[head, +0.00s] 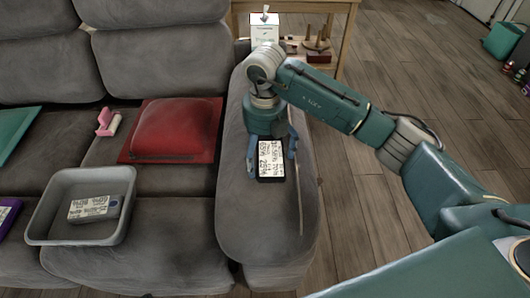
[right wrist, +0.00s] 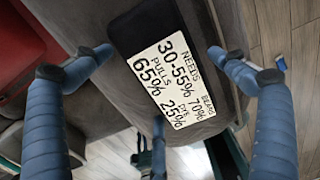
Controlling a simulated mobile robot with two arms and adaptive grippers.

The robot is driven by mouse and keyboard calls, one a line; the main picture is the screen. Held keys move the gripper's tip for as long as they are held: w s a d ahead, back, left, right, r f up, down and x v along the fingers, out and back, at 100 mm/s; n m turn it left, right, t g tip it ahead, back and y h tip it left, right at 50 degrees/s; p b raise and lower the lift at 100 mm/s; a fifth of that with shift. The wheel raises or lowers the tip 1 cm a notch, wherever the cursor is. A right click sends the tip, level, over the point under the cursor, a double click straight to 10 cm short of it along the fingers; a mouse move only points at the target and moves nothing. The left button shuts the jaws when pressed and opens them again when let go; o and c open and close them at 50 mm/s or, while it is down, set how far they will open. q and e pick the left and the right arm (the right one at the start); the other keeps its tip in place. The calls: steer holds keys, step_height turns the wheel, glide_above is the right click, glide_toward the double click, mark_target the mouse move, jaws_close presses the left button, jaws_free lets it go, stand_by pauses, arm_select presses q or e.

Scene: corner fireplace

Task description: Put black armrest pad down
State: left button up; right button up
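The black armrest pad (head: 261,172), dark with a white lettered label, lies on the sofa's grey armrest (head: 262,220). It also shows in the right wrist view (right wrist: 135,30), turned askew between the fingers. My right gripper (head: 271,160) points down over the armrest with one blue finger on each side of the pad. In the right wrist view its fingertips (right wrist: 160,51) are wide apart, and the fingers look open around the pad rather than pressed on it. Whether one fingertip touches its edge is hard to tell. My left gripper is not in view.
A grey bin (head: 38,218) on the seat holds a grey labelled block (head: 95,208). A red cushion (head: 172,130) and a pink item (head: 108,122) lie behind it. A wooden table (head: 345,38) with a white box (head: 264,28) stands behind the armrest. Wooden floor is right.

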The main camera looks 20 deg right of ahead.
mark_target(265, 154)
steer(key=shift+r, duration=0.2)
arm_select(q)
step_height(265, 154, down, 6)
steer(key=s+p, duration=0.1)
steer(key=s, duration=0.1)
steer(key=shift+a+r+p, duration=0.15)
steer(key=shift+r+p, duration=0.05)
steer(key=shift+p, duration=0.15)
arm_select(e)
step_height(265, 154, up, 12)
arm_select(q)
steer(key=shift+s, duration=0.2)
arm_select(e)
steer(key=shift+f, duration=0.1)
